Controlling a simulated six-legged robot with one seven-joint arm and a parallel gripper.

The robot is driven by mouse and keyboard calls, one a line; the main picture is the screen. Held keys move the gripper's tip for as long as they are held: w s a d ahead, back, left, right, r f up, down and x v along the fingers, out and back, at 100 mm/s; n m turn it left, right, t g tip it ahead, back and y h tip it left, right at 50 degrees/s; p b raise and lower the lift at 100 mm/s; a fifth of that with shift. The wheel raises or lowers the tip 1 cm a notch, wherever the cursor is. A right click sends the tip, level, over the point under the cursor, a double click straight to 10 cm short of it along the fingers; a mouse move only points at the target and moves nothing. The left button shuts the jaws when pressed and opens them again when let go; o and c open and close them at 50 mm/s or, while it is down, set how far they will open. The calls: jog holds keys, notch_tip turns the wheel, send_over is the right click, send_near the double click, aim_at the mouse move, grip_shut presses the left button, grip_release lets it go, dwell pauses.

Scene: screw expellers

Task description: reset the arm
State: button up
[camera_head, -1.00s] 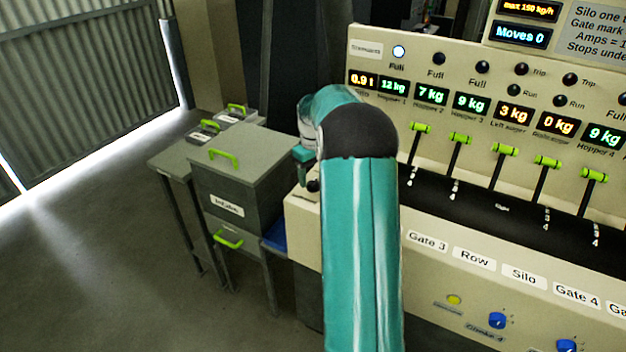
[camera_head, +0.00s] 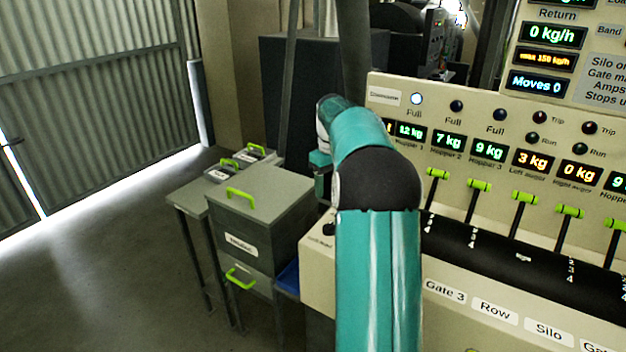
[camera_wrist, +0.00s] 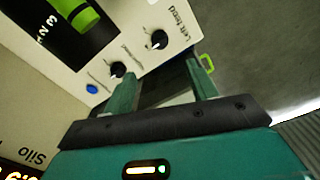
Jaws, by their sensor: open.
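My teal arm rises in the middle of the head view and bends away toward the left end of the control panel (camera_head: 318,262). The arm hides most of my gripper there. In the wrist view my gripper (camera_wrist: 165,80) has its two teal fingers apart, with nothing held between them. Beyond the fingers are two black knobs and a blue button (camera_wrist: 91,89) on the cream panel face. I cannot tell from these views how far the fingertips are from the panel.
A row of green-handled levers (camera_head: 479,186) stands on the panel at right, below lit displays. A grey cabinet (camera_head: 262,205) with green handles is left of the panel, beside a small table (camera_head: 185,195). The floor at left is clear up to the corrugated door (camera_head: 85,90).

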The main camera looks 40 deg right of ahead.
jog(key=s+a+r+t, duration=0.1)
jog(key=s+a+r, duration=0.15)
jog(key=a, duration=0.45)
jog(key=s+a+r+t+h, duration=0.15)
jog(key=a+r, duration=0.25)
jog(key=a, duration=0.4)
jog(key=s+a+r+y, duration=0.1)
jog(key=s+a+r, duration=0.2)
jog(key=a, duration=0.4)
jog(key=s+a+f+t, duration=0.1)
jog(key=s+a+f, duration=0.2)
jog(key=s+a, duration=0.4)
jog(key=s+a+f+t, duration=0.2)
jog(key=s+a+f, duration=0.1)
jog(key=s+a, duration=0.5)
jog(key=s, duration=0.2)
jog(key=shift+s, duration=0.35)
